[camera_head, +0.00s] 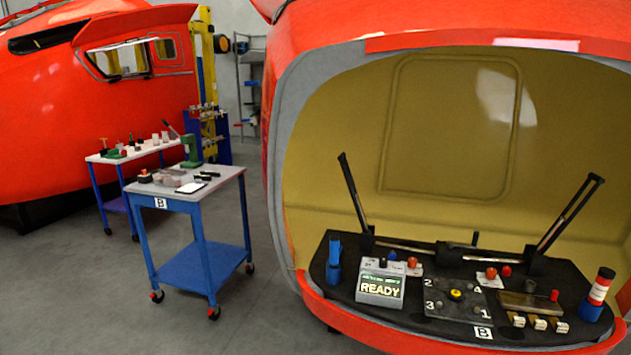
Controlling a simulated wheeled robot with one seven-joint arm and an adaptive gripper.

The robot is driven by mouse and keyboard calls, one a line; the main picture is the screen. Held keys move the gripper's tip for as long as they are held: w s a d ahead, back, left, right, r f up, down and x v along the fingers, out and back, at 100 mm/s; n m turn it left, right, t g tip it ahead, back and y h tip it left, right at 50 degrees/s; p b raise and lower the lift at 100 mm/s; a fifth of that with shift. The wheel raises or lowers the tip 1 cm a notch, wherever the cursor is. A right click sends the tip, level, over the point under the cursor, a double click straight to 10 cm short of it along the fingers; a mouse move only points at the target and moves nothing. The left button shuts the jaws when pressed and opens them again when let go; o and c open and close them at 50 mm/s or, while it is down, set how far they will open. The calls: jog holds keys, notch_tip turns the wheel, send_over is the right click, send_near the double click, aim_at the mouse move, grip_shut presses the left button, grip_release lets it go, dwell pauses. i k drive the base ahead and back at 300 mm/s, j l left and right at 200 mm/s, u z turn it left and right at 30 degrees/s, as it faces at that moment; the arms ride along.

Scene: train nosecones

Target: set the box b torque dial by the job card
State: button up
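In the head view a grey box (380,286) with a lit READY display stands on the black bench inside the right red nosecone. A white B label (483,332) lies at the bench's front. I cannot tell which part is the torque dial. A white sheet (191,187), possibly the job card, lies on the blue cart; its writing is unreadable. My gripper is out of view.
The blue cart (202,203), marked B, stands left of the nosecone (335,58) with small items on top. Another cart (118,153) is behind it. Blue (333,262) and red-white (598,292) cylinders flank the bench. Grey floor (90,280) is clear at front left.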

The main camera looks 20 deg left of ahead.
aim_at(383, 262)
jog(key=i+j+u, duration=0.2)
jog(key=i+j, duration=0.3)
jog(key=j, duration=0.2)
jog(key=i+j+u, duration=0.2)
jog(key=i+j, duration=0.35)
jog(key=i+j+u, duration=0.15)
jog(key=i+j, duration=0.4)
jog(key=i+j+u, duration=0.2)
jog(key=i+j, duration=0.35)
jog(key=i+j+u, duration=0.2)
jog(key=i+j, duration=0.15)
jog(key=i, duration=0.35)
jog(key=z, duration=0.5)
jog(key=l+z, duration=0.2)
jog(key=z, duration=0.2)
jog(key=l+z, duration=0.2)
jog(key=z, duration=0.2)
jog(key=l+z, duration=0.25)
jog(key=z, duration=0.15)
